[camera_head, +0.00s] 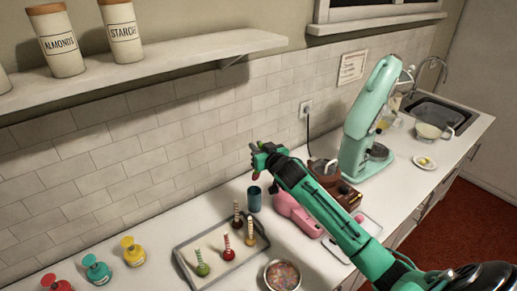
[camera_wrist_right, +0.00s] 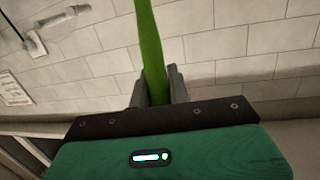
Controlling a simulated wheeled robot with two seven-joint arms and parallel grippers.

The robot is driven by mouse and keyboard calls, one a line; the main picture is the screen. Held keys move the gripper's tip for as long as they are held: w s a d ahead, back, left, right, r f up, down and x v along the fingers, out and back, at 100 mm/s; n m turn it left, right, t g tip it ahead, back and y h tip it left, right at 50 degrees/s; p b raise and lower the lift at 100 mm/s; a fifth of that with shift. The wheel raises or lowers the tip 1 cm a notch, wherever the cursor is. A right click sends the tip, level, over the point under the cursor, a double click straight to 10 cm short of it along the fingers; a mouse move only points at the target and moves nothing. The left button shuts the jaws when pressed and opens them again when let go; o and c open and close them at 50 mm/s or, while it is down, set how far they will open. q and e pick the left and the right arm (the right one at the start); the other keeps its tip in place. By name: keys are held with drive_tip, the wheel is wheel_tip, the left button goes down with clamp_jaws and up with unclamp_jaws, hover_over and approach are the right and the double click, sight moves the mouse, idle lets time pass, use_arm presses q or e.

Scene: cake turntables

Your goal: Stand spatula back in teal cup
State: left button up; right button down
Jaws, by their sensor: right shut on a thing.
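My right gripper (camera_head: 262,158) is raised in front of the tiled wall, above the counter. In the right wrist view, the gripper (camera_wrist_right: 158,84) is shut on a bright green, strip-like spatula (camera_wrist_right: 150,40), which runs up out of the top of the picture. Its far end is not shown, and I cannot make the spatula out clearly in the head view. The teal cup (camera_head: 254,199) stands upright on the counter, below and slightly left of the gripper and apart from it. My left gripper is not in view.
A grey tray (camera_head: 188,265) with several striped-stick items lies left of the cup. A pink object (camera_head: 297,214) and a brown appliance (camera_head: 340,188) stand to the right, before a mint stand mixer (camera_head: 368,120). A bowl (camera_head: 282,275) sits in front. A shelf (camera_head: 150,66) runs above.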

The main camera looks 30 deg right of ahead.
sight(257, 175)
drive_tip(key=shift+a+f+b, duration=0.15)
drive_tip(key=shift+f+b, duration=0.15)
drive_tip(key=shift+f, duration=0.3)
drive_tip(key=shift+w+a+f+b, duration=0.1)
drive_tip(key=shift+a+f+b, duration=0.1)
drive_tip(key=shift+f+b, duration=0.85)
drive_tip(key=shift+f, duration=0.4)
drive_tip(key=shift+d+f+b, duration=0.1)
drive_tip(key=shift+f+b, duration=0.35)
drive_tip(key=shift+b, duration=0.15)
drive_tip(key=shift+f+b, duration=0.75)
drive_tip(key=shift+f, duration=1)
drive_tip(key=shift+f+b, duration=0.65)
drive_tip(key=shift+f, duration=0.15)
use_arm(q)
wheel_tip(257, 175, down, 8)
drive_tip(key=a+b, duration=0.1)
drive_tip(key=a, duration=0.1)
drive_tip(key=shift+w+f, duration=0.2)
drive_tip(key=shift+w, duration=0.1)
use_arm(e)
drive_tip(key=shift+f, duration=1)
